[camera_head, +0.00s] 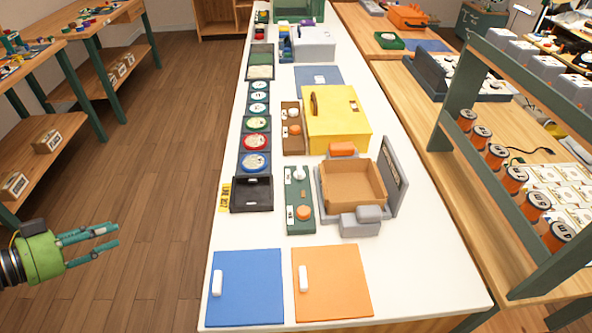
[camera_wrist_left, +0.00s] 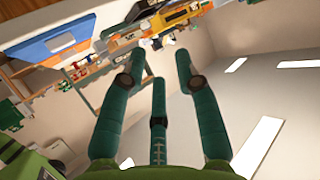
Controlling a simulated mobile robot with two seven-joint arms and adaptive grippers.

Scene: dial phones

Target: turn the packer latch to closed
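A grey packer (camera_head: 320,193) stands on the white bench with its grey lid panel (camera_head: 392,178) raised on the right side. An open cardboard box (camera_head: 352,184) sits inside it. A grey block (camera_head: 361,217) is at its front and an orange piece (camera_head: 342,149) at its back. A green panel (camera_head: 299,200) with a white knob and an orange knob lies to its left. I cannot tell which part is the latch. My left gripper (camera_head: 104,238) is open and empty over the floor, left of the bench and well apart from the packer. Its spread fingers show in the left wrist view (camera_wrist_left: 158,100).
A blue mat (camera_head: 245,300) and an orange mat (camera_head: 340,295) lie at the bench's near end. A black tray (camera_head: 251,194) and a yellow box (camera_head: 338,125) are near the packer. A green rack (camera_head: 500,130) with orange cans stands on the right.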

